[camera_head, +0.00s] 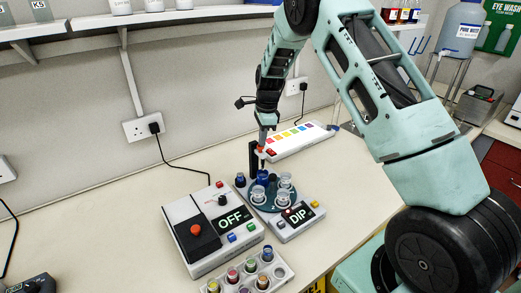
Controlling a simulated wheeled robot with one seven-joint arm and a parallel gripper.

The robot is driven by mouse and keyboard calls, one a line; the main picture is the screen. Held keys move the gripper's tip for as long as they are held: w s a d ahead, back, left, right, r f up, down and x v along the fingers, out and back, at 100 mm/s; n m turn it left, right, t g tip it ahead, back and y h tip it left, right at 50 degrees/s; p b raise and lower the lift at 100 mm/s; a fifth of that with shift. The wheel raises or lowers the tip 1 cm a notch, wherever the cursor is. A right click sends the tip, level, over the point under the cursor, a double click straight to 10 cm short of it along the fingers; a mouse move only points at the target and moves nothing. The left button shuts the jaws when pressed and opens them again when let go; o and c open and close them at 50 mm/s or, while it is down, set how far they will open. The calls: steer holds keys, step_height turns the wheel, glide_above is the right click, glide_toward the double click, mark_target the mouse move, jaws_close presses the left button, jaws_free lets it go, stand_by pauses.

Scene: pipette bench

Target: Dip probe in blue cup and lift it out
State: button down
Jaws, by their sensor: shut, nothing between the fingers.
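A round dark teal tray (268,207) on the bench holds several small cups. Most are clear, and a blue cup (263,177) stands at its back; a second, paler blue cup (258,194) stands nearer the front. My gripper (264,145) points down just above the back of the tray and looks shut, with nothing seen between its fingers. A thin dark tip below it, perhaps the probe, seems to reach down to the back blue cup. I cannot tell whether it is inside. A black post stands just left of it.
A box reading DIP (298,214) adjoins the tray at right. A larger box reading OFF (212,230) stands at left. A rack of coloured vials (247,275) is in front. A white strip with coloured squares (296,140) lies behind. The bench at far left is mostly clear.

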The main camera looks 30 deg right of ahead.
mark_target(263, 148)
steer(key=shift+f, duration=0.15)
steer(key=shift+f+b, duration=1.2)
steer(key=shift+f, duration=1.05)
steer(key=shift+r, duration=0.1)
steer(key=d, duration=0.2)
steer(key=s+r, duration=0.1)
steer(key=shift+d+p, duration=0.4)
step_height(263, 148, up, 17)
steer(key=d+b, duration=0.1)
steer(key=b, duration=0.3)
steer(key=shift+s+d+r+b, duration=0.15)
steer(key=shift+s+d+b, duration=0.1)
steer(key=shift+d+b, duration=0.1)
steer(key=shift+a, duration=0.15)
